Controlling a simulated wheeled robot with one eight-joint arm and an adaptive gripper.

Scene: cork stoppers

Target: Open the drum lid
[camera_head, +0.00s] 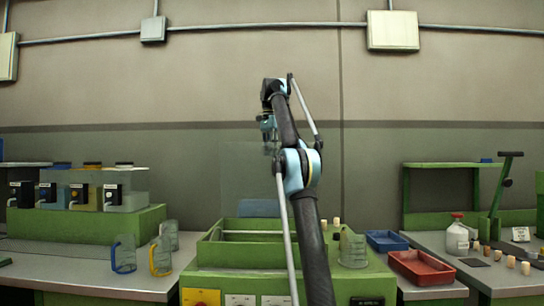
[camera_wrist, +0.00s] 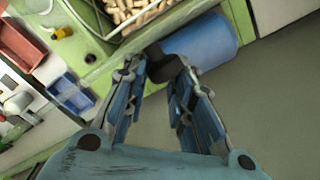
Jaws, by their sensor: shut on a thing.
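My gripper (camera_head: 268,140) is raised high above the green machine. In the wrist view its fingers (camera_wrist: 163,68) are closed around a dark piece (camera_wrist: 178,66), which looks like the lid's handle. A faint see-through panel (camera_head: 245,180), which appears to be the drum lid, stands up behind the machine, its top near my gripper. The green drum housing (camera_head: 212,250) shows its open top, partly hidden by my arm. Pale corks (camera_wrist: 130,12) lie inside it in the wrist view.
A blue cylinder (camera_wrist: 205,40) lies behind the housing. Blue (camera_head: 386,241) and red (camera_head: 422,267) trays stand to the right, with a white bottle (camera_head: 457,238) and several loose corks. A clear jug (camera_head: 353,250) stands beside my arm; two more stand left.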

